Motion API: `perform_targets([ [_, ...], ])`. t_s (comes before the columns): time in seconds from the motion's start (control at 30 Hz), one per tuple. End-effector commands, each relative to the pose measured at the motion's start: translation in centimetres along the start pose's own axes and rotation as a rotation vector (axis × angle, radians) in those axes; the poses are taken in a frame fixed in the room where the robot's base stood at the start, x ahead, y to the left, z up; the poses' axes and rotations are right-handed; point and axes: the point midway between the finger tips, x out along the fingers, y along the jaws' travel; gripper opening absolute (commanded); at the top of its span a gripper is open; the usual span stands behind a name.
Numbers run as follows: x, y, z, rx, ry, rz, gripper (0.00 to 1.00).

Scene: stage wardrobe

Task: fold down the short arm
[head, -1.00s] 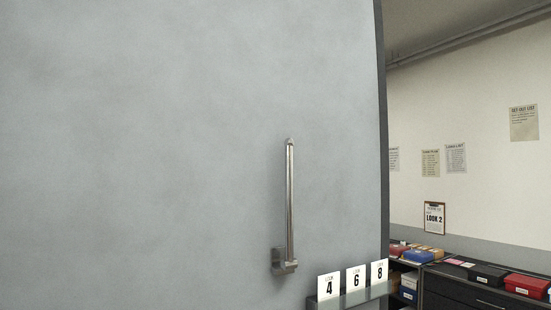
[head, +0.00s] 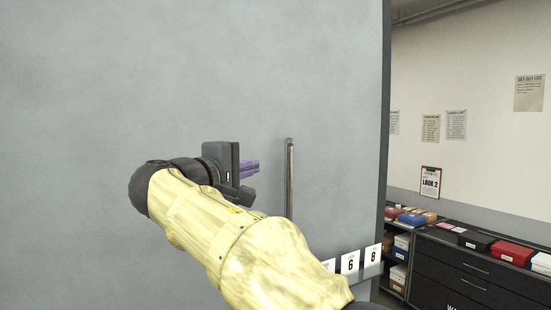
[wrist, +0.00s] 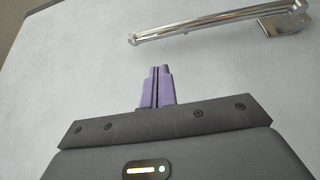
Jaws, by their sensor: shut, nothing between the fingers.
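The short arm (head: 290,180) is a chrome bar standing upright against the grey panel (head: 90,80). In the head view its lower end and bracket are hidden behind my arm. In the wrist view the short arm (wrist: 215,22) crosses the top, with its bracket (wrist: 285,22) at the upper right. My gripper (head: 250,168) has purple fingers and is just left of the bar, apart from it. In the wrist view my gripper (wrist: 157,88) shows its fingers together and empty, with clear panel between them and the bar.
A small shelf with number cards (head: 350,264) sits low on the panel, right of the bar and partly behind my arm. The panel's right edge (head: 384,120) is beyond it. Black drawers (head: 465,275) with several boxes stand farther right. The panel left of my gripper is bare.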

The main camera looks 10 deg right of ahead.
Motion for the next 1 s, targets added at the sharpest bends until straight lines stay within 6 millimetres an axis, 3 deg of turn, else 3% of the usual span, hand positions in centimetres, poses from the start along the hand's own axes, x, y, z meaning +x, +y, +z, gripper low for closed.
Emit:
perform_targets([
  [0.27,0.2,-0.1,0.0,-0.001,0.0,-0.002,0.0],
  [0.43,1.3,0.0,0.1,-0.003,-0.004,-0.002,0.0],
  [1.0,9.7,0.0,0.1,-0.003,-0.002,-0.003,0.0],
])
